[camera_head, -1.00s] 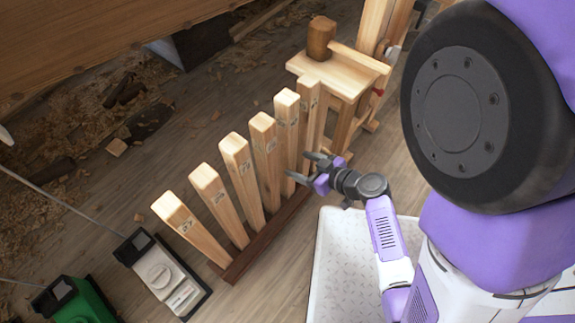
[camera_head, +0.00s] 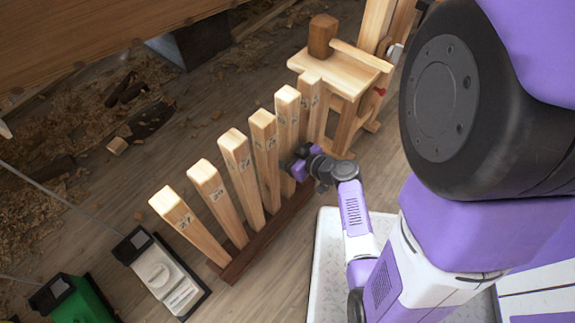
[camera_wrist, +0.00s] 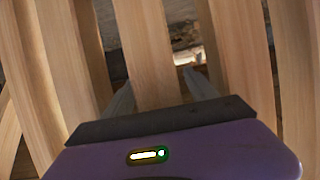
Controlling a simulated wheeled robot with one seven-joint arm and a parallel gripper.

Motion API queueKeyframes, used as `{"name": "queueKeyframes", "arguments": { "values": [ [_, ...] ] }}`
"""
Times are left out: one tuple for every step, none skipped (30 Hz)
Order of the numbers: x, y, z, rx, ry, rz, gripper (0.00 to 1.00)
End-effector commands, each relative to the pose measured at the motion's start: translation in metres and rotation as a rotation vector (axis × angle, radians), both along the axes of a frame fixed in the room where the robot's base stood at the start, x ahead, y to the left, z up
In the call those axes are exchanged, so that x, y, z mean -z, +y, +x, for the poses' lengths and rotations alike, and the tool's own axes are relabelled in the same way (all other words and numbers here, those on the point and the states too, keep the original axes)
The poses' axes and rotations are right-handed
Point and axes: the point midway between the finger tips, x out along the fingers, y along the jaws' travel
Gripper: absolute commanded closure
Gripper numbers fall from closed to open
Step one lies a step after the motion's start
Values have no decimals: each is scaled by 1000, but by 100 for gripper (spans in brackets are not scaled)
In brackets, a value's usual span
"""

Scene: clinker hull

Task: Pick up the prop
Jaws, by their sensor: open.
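Several pale wooden props stand in a row, slightly fanned, in a dark wooden base (camera_head: 262,247). They carry small dark number marks; the leftmost prop (camera_head: 190,228) seems to read 27. My gripper (camera_head: 293,166) is low at the right part of the row, at the fifth prop from the left (camera_head: 287,112). In the wrist view, my open gripper (camera_wrist: 160,82) has one finger on each side of a prop (camera_wrist: 145,45), with gaps showing. The fingertips are partly hidden in the head view. I cannot tell whether they touch the wood.
Neighbouring props (camera_wrist: 237,60) stand close on both sides. A wooden bench with a block (camera_head: 335,73) is behind right. A white tray-like surface (camera_head: 328,265) lies front right. A grey device (camera_head: 160,275) and a green one (camera_head: 82,300) are at left. Shavings litter the floor.

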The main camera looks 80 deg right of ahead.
Motion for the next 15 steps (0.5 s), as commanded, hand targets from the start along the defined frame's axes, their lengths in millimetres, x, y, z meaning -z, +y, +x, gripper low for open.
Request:
{"name": "queueKeyframes", "arguments": {
  "values": [
    [0, 0, 0, 1, 0, 0, 34],
    [0, 0, 0, 1, 1, 0, 34],
    [0, 0, 0, 0, 1, 1, 34],
    [0, 0, 0, 0, 1, 1, 34],
    [0, 0, 0, 0, 0, 1, 34],
    [0, 0, 0, 0, 0, 1, 36],
    [0, 0, 0, 0, 0, 1, 42],
    [0, 0, 0, 0, 0, 1, 47],
    [0, 0, 0, 0, 0, 1, 55],
    [0, 0, 0, 0, 0, 1, 61],
    [0, 0, 0, 0, 0, 1, 67],
    [0, 0, 0, 0, 0, 1, 75],
    [0, 0, 0, 0, 0, 1, 81],
    [0, 0, 0, 0, 0, 1, 87],
    [0, 0, 0, 0, 0, 1, 94]
  ]
}}
